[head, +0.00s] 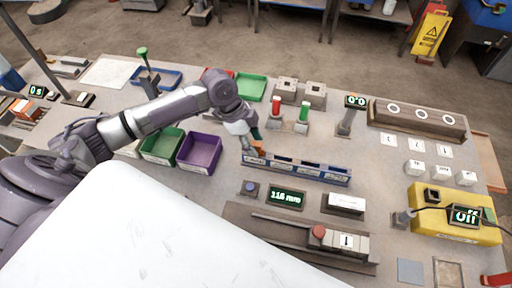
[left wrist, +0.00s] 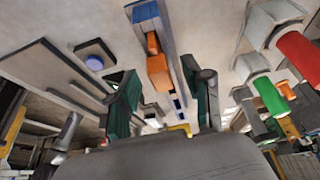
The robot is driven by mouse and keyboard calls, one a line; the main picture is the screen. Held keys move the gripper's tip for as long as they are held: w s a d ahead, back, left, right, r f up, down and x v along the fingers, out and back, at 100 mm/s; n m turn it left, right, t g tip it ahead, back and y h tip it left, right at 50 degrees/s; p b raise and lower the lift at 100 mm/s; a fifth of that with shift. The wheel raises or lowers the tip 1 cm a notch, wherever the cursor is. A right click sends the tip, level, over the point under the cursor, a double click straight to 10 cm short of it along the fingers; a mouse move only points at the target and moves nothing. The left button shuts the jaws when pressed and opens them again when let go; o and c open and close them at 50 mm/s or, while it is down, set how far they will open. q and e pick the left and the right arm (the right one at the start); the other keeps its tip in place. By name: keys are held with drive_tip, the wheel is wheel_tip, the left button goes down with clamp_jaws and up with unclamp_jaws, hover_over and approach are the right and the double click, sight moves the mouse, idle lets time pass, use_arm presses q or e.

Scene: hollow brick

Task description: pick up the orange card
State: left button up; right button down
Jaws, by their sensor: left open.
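The orange card (left wrist: 159,72) stands in the near-left end of a long blue-grey slotted rack in the left wrist view. In the head view only a small orange patch (head: 259,149) of it shows beside my fingers. The rack (head: 312,172) runs to the right from there; its end also shows in the left wrist view (left wrist: 146,12). My left gripper (head: 253,143) is open at that end of the rack. In the left wrist view its two dark green-padded fingers (left wrist: 164,100) are spread apart, with the card between and beyond them. I cannot tell any contact.
Purple (head: 199,152) and green (head: 161,146) bins stand left of the rack. Red (head: 276,106) and green (head: 304,111) handled blocks stand behind it. A blue button (head: 250,188) and a display (head: 287,197) are in front. A yellow box (head: 455,222) is at the right.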

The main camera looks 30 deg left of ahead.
use_arm(q)
drive_tip(key=shift+x, duration=0.8)
drive_tip(key=shift+f, duration=0.1)
use_arm(e)
drive_tip(key=shift+s+a+r, duration=0.15)
drive_tip(key=shift+a+r, duration=0.05)
use_arm(q)
clamp_jaws()
use_arm(e)
drive_tip(key=shift+s, duration=0.15)
